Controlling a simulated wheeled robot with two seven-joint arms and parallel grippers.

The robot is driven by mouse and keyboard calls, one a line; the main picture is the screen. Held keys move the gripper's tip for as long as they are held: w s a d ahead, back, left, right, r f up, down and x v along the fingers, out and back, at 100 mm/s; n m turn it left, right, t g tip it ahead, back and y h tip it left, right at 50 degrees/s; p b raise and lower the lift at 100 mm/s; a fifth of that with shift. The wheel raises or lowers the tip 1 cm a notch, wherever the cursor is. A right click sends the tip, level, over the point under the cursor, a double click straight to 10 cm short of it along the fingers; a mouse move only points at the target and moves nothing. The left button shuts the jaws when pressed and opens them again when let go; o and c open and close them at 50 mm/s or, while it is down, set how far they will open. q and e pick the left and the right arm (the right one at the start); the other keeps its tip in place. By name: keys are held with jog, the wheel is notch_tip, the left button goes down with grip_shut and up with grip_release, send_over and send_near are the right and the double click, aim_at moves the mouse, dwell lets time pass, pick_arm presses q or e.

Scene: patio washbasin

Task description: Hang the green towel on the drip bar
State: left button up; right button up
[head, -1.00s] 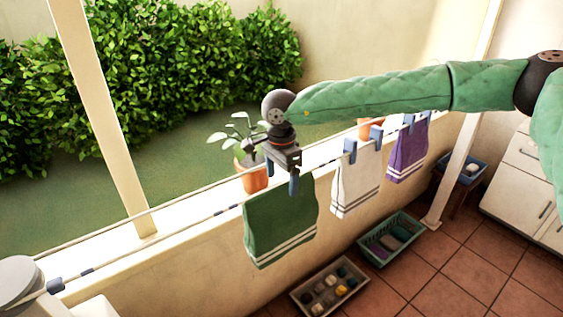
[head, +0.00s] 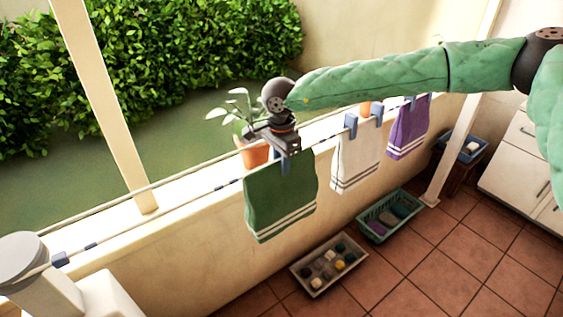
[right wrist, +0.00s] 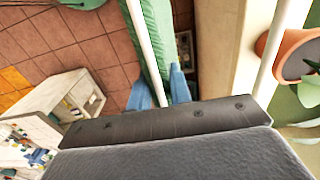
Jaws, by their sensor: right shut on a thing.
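The green towel (head: 280,205) with white stripes near its lower hem hangs down along the rail line in the head view. My right gripper (head: 284,163) is at its top edge, shut on it. In the right wrist view, the blue fingertips (right wrist: 162,92) sit on either side of the lower white bar, with the green towel (right wrist: 153,35) between and beyond them. A thin white bar (right wrist: 143,40) runs along the towel there. I cannot tell whether the towel lies over that bar or only beside it. My left gripper is not in view.
A white towel (head: 356,165) and a purple towel (head: 407,132) hang with blue clips to the right. A potted plant (head: 254,152) stands on the ledge behind my gripper. A tray of small items (head: 306,284) and a teal basket (head: 362,228) are on the tiled floor.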

jog(key=shift+r, duration=0.8)
grip_shut()
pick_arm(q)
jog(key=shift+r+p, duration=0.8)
pick_arm(e)
notch_tip(320, 180, up, 27)
jog(key=shift+r, duration=0.15)
dwell(0.4)
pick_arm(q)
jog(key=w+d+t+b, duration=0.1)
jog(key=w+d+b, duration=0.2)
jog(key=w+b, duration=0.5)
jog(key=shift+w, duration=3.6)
pick_arm(e)
jog(key=s+d+r, duration=0.1)
jog(key=s+d, duration=0.9)
jog(key=s, duration=0.3)
jog(key=shift+s, duration=0.35)
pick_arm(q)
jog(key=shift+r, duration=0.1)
